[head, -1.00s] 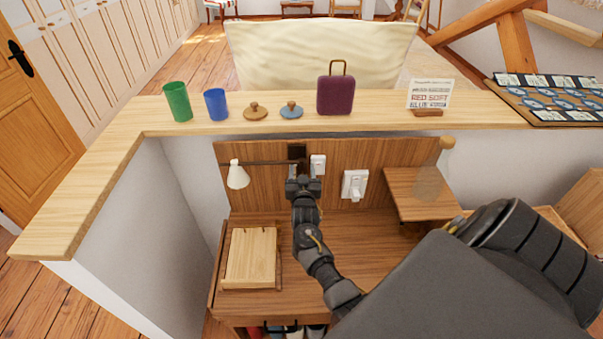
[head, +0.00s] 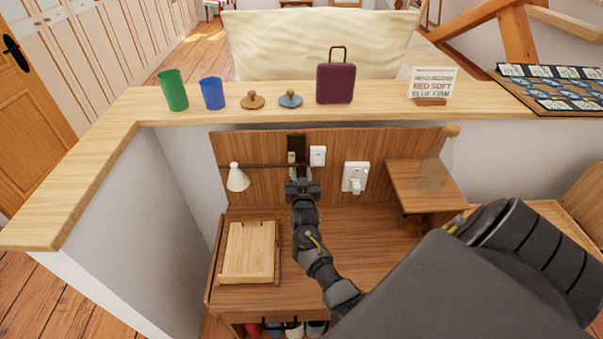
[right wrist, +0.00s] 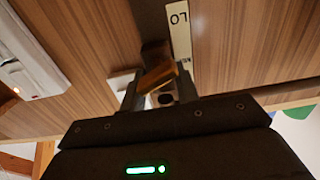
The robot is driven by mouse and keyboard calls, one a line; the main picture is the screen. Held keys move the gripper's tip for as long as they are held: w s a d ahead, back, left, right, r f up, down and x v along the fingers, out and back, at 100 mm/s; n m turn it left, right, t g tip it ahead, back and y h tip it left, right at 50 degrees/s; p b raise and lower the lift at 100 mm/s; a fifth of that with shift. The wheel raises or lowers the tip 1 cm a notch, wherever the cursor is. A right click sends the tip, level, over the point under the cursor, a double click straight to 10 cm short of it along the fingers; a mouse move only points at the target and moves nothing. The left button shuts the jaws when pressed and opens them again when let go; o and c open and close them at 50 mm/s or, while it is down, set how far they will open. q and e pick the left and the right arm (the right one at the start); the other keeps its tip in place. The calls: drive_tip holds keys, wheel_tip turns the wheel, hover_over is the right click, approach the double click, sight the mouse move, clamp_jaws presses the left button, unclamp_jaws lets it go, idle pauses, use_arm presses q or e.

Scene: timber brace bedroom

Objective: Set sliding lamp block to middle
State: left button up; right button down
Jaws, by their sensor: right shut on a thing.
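The lamp has a white cone shade (head: 237,178) on a thin dark horizontal arm (head: 262,165) that runs right to a dark vertical rail (head: 296,145) on the wooden back panel. My right gripper (head: 303,186) is at the lower part of this rail and hides most of the lamp block. In the right wrist view my right gripper (right wrist: 160,90) is shut on a small brown piece of the block (right wrist: 158,76). A pale label (right wrist: 179,28) beside the rail reads "LO"; a second word near the fingers is partly hidden. My left gripper is not in view.
A small white switch (head: 318,155) is close right of the rail, and a larger one (head: 355,177) is farther right. A wooden side shelf (head: 420,185) stands right. Cups, lids and a purple case (head: 335,83) stand on the ledge above.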

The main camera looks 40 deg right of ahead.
drive_tip(key=shift+a, duration=0.15)
drive_tip(key=c, duration=1.1)
unclamp_jaws()
drive_tip(key=shift+w, duration=0.1)
drive_tip(key=shift+c, duration=0.2)
drive_tip(key=shift+o, duration=0.3)
drive_tip(key=shift+r, duration=0.1)
drive_tip(key=shift+s+a, duration=0.2)
drive_tip(key=shift+s, duration=0.25)
drive_tip(key=b+v, duration=0.1)
drive_tip(key=v, duration=0.8)
drive_tip(key=shift+s+a, duration=0.25)
drive_tip(key=shift+a, duration=0.1)
